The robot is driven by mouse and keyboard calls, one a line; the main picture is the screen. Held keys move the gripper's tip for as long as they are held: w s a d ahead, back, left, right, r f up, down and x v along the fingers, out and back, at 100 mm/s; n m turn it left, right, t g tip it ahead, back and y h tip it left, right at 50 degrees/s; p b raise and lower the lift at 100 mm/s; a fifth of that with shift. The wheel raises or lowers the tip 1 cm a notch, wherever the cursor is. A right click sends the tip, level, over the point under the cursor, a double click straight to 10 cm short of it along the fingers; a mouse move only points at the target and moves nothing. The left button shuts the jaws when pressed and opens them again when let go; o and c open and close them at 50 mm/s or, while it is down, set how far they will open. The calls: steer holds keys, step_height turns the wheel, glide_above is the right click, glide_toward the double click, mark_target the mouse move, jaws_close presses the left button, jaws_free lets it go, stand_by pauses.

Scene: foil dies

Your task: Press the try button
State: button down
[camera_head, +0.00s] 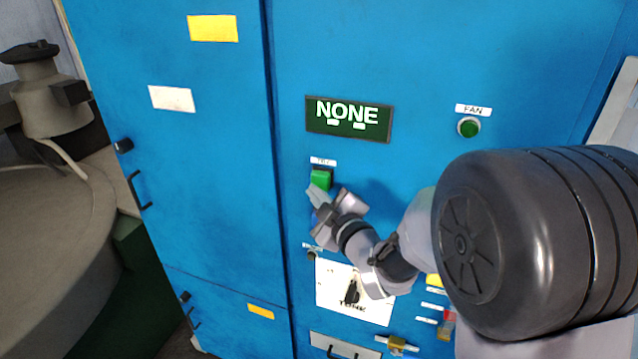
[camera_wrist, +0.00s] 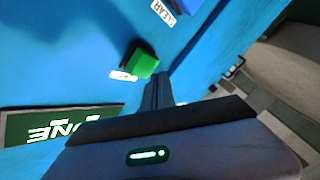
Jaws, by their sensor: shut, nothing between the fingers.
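The try button is a green square button (camera_head: 320,179) on the blue cabinet front, under a small white label (camera_head: 323,161) and below the display. It also shows in the wrist view as a green block (camera_wrist: 144,62) standing out from the panel. My gripper (camera_head: 317,193) is shut and empty, with its fingertips just below the button in the head view. In the wrist view the shut fingers (camera_wrist: 157,88) lie close beside the button. I cannot tell whether they touch it. The dark display (camera_head: 348,121) reads NONE.
A round green FAN button (camera_head: 468,127) is at the upper right. A white plate with a dark rotary switch (camera_head: 352,292) is below my gripper. A label reading CLEAR (camera_wrist: 165,11) is on the panel in the wrist view. Grey machinery (camera_head: 50,110) stands at the left.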

steer(key=shift+w, duration=0.1)
steer(key=shift+w+d+b, duration=0.15)
steer(key=shift+w+b, duration=0.2)
steer(key=shift+b, duration=0.15)
steer(key=shift+w+d+b, duration=0.2)
steer(key=shift+w+b, duration=0.1)
steer(key=shift+w, duration=0.15)
stand_by(0.7)
stand_by(0.3)
steer(key=shift+s+a+b, duration=0.35)
steer(key=shift+s+b, duration=0.4)
steer(key=shift+s, duration=0.1)
